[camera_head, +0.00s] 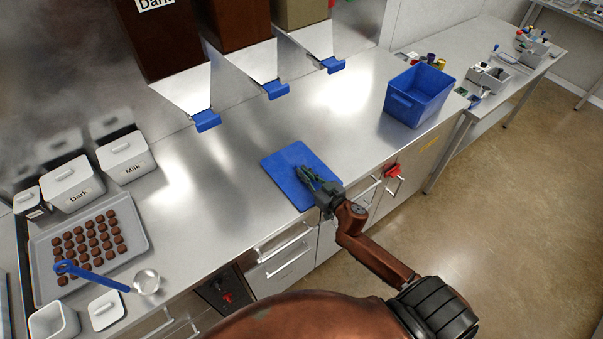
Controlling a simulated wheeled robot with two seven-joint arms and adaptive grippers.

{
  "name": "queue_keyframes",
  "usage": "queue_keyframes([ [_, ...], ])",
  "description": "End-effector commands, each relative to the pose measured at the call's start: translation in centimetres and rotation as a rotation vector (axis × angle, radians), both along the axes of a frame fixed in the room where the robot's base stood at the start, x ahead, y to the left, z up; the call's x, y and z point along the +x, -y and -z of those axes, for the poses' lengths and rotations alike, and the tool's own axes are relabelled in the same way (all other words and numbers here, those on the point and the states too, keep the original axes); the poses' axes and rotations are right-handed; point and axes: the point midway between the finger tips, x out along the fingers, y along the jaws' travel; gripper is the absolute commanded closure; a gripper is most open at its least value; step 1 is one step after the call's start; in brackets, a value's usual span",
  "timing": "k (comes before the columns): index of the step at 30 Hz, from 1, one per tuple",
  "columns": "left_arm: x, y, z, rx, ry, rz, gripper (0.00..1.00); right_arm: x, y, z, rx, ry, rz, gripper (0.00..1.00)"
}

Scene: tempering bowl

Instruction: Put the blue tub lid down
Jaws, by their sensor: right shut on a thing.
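The blue tub lid (290,165) is a flat blue rectangle at the front edge of the steel counter, in the middle of the head view. My right gripper (309,174) is over the lid's right part and shut on it. The lid looks level and close to the counter. I cannot tell whether it touches the counter or is held just above it. The fingers hide the exact grip point. The blue tub (416,98) stands open on the counter to the right of the lid. My left gripper is not in view.
The counter (225,165) is clear left of and behind the lid. Dispensers with blue spouts (276,90) hang behind. A red item (393,171) is at the counter front.

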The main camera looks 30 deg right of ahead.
Motion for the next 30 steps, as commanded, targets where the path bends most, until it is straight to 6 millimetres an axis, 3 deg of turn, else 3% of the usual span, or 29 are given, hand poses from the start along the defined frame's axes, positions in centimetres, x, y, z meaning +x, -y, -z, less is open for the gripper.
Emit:
queue_keyframes([
  [8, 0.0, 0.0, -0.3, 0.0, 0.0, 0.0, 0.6, 0.0, 0.0, -0.9, -0.001, 0.003, 0.0, 1.0],
  [14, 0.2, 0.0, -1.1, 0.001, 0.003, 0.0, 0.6, 0.0, -0.1, -3.7, -0.002, 0.005, -0.003, 1.0],
  [22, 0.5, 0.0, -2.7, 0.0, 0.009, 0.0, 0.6, -5.0, -1.2, -9.5, 0.001, 0.003, -0.003, 1.0],
  [30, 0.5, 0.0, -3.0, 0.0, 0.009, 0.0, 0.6, -10.9, -2.6, -11.8, 0.002, 0.0, 0.0, 1.0],
])
